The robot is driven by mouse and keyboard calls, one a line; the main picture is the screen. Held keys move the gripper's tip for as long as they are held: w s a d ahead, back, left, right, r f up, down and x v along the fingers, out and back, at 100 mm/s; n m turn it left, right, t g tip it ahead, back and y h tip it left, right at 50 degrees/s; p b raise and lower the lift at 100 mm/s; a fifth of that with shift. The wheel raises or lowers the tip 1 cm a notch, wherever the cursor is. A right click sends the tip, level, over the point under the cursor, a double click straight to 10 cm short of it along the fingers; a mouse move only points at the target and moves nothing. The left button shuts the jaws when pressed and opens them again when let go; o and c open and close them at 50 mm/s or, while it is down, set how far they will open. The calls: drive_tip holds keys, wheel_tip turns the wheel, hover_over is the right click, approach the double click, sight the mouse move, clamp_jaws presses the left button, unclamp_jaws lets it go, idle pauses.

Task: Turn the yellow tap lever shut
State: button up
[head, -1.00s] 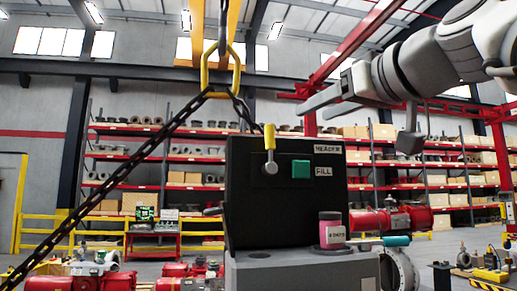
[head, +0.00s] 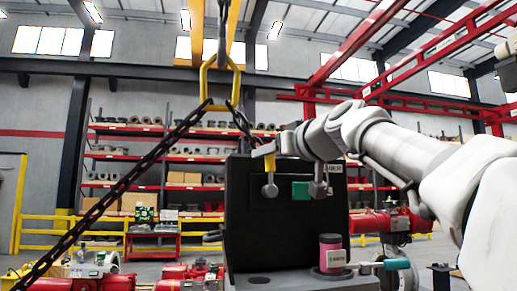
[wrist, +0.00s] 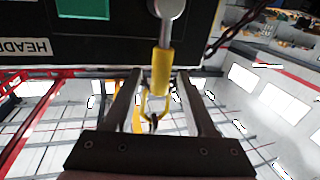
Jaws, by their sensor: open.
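The yellow tap lever (head: 270,164) points straight up from its round grey pivot on the front of a black box (head: 240,225). In the wrist view the lever (wrist: 162,68) lies between the two fingers of my gripper (wrist: 159,78), with a visible gap on each side. My gripper (head: 290,170) is open at the upper front of the box. One finger crosses near the lever's top in the head view, and the other hangs to its right, over part of the green square (head: 301,190). I cannot tell whether either finger touches the lever.
A pink-red jar (head: 331,253) stands on the grey ledge in front of the box, with a teal-handled tool (head: 392,264) to its right. A black chain (head: 120,215) slants down at the left from a yellow hook ring (head: 220,75). The label is partly covered.

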drive_tip(key=shift+w+a, duration=0.25)
drive_tip(key=shift+w, duration=0.2)
clamp_jaws()
idle(1.2)
